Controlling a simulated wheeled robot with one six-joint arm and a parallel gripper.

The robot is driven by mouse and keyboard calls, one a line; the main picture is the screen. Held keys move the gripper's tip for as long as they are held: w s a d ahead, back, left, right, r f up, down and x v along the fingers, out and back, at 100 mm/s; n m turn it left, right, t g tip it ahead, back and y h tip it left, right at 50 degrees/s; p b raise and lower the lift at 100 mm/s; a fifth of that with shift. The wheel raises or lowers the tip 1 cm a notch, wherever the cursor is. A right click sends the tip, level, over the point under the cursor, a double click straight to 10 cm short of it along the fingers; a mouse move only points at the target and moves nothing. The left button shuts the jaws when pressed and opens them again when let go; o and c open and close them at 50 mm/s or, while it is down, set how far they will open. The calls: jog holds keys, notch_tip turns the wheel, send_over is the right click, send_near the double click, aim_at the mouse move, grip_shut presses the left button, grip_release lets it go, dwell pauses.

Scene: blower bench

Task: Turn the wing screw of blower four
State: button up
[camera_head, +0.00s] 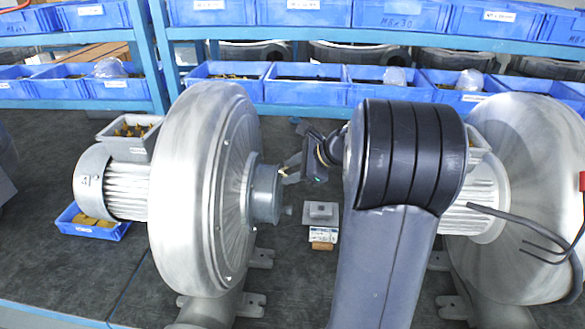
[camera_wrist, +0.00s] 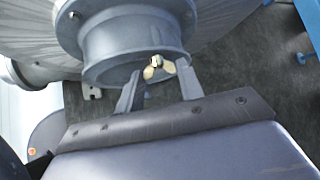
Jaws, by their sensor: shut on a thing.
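A large grey blower (camera_head: 205,190) stands on the bench at the left, with a short round outlet flange (camera_head: 266,194) facing right. My gripper (camera_head: 285,174) is at this flange's upper right side. In the wrist view, the flange (camera_wrist: 120,45) fills the top middle. A small wing screw with pale yellow wings (camera_wrist: 156,67) shows at the flange's lower rim. The two grey fingers of my gripper (camera_wrist: 158,75) are on either side of it, shut on it. In the head view the screw is too small to make out clearly.
A second grey blower (camera_head: 525,180) stands at the right, partly behind my arm. A small grey block on boxes (camera_head: 321,213) sits between the blowers. Blue bins (camera_head: 305,83) line the rack behind. A blue tray (camera_head: 110,232) lies at the left.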

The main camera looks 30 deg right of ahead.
jog(key=o, duration=1)
jog(key=b+v, duration=0.1)
jog(key=v, duration=0.9)
jog(key=shift+s+d+r, duration=0.2)
jog(key=shift+s, duration=0.1)
